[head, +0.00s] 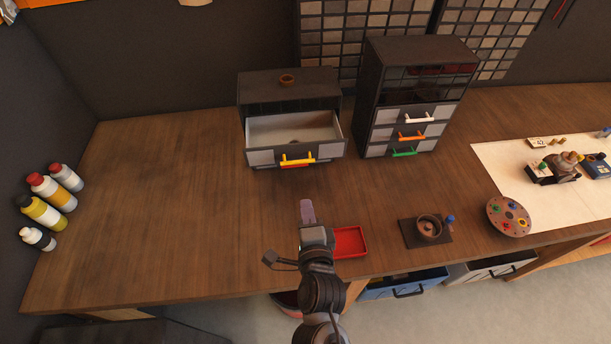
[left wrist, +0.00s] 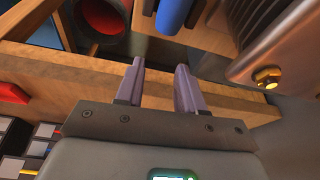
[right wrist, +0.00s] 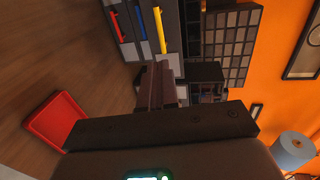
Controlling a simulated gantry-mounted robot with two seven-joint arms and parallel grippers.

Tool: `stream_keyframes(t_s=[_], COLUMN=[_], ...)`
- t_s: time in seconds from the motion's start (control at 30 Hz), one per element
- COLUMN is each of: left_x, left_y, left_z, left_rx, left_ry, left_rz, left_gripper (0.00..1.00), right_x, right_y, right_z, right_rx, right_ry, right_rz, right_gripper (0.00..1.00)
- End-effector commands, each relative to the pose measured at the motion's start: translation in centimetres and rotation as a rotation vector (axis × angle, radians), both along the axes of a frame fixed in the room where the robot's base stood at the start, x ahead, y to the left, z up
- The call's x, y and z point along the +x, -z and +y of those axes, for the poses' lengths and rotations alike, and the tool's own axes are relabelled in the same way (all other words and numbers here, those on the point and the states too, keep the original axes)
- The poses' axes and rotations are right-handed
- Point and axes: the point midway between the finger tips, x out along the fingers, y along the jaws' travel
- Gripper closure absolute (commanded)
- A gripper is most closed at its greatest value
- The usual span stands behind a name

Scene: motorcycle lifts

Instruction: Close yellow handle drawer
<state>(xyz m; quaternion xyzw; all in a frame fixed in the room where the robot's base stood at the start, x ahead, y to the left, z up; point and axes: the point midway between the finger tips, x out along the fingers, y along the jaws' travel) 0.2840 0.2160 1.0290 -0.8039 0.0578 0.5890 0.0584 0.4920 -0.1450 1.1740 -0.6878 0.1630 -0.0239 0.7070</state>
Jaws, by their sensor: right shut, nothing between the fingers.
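The yellow handle (head: 297,160) is on the front of the top drawer (head: 262,157) of the dark left cabinet (head: 290,88). That drawer is pulled out, and its pale inside shows. The yellow handle also shows in the right wrist view (right wrist: 160,30). My right gripper (head: 307,206) is shut and empty, in front of the drawer and apart from the handle in the head view. Its fingers (right wrist: 157,82) point toward the drawer fronts. My left gripper (left wrist: 160,68) is open and empty by a wooden edge in the left wrist view; it is out of the head view.
A red tray (head: 348,242) lies beside my right gripper. A second cabinet (head: 416,80) with white, orange and green handles stands to the right. Several bottles (head: 52,192) stand at the far left. The tabletop left of the drawer is clear.

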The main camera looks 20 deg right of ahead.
Motion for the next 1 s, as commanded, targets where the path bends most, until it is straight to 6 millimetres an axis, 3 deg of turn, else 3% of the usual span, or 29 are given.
stream_keyframes(t_s=[0.17, 0.7, 1.0], left_x=[0.0, 0.2, 0.2], left_y=[-0.4, -1.6, -1.9], left_z=[0.0, 0.3, 0.3], left_rx=[-0.002, 0.013, 0.012], left_ry=[-0.001, 0.008, 0.008], left_rz=[-0.003, -0.008, -0.008], left_gripper=[0.62, 0.62, 0.62], right_x=[1.8, 10.6, 12.8], right_y=[0.1, 1.9, 2.5], right_z=[-0.5, -3.0, -3.5], right_rx=[-0.005, -0.006, -0.002], right_ry=[0.0, 0.0, 0.0], right_rz=[-0.005, -0.003, -0.001], right_gripper=[1.0, 1.0, 1.0])
